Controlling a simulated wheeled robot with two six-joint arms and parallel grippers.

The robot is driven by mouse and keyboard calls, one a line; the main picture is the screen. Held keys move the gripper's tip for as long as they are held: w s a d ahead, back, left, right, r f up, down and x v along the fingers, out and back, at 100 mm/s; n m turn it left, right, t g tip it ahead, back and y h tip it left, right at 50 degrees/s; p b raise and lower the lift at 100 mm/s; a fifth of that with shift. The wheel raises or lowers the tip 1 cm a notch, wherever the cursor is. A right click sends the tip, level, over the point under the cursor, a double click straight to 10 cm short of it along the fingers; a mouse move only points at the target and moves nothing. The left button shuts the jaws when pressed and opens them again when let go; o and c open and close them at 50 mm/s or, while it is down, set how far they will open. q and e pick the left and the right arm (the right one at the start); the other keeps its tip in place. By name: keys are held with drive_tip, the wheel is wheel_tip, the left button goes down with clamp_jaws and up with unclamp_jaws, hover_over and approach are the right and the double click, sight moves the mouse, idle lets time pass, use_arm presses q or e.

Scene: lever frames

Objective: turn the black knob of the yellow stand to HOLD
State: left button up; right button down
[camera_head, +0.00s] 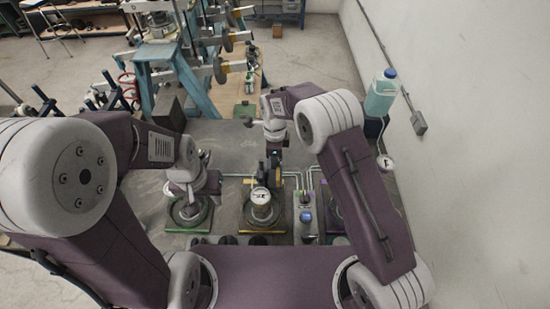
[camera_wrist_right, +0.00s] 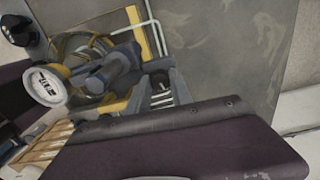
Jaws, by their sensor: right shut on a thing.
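The yellow stand (camera_head: 262,233) is at the front centre of the dark bench in the head view, with a round white dial (camera_head: 260,196) on it. In the right wrist view, the yellow frame (camera_wrist_right: 134,15) and dial (camera_wrist_right: 46,87) show at upper left. My right gripper (camera_head: 272,168) reaches down behind the dial. In the wrist view its dark jaws (camera_wrist_right: 108,76) are shut at the stand's knob. The knob is mostly hidden, and its marking cannot be read. My left gripper (camera_head: 186,190) is above the green-edged stand (camera_head: 188,229); its jaws are too small to judge.
A purple-edged stand (camera_head: 336,239) and a small panel with a blue button (camera_head: 306,216) stand right of the yellow one. Metal pipes (camera_head: 236,176) run between stands. A bottle of blue-green liquid (camera_head: 381,92) stands by the right wall. The bench behind the stands is bare.

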drive_tip(key=shift+w+r, duration=0.1)
idle(0.5)
drive_tip(key=c, duration=1.3)
unclamp_jaws()
drive_tip(key=shift+o, duration=0.8)
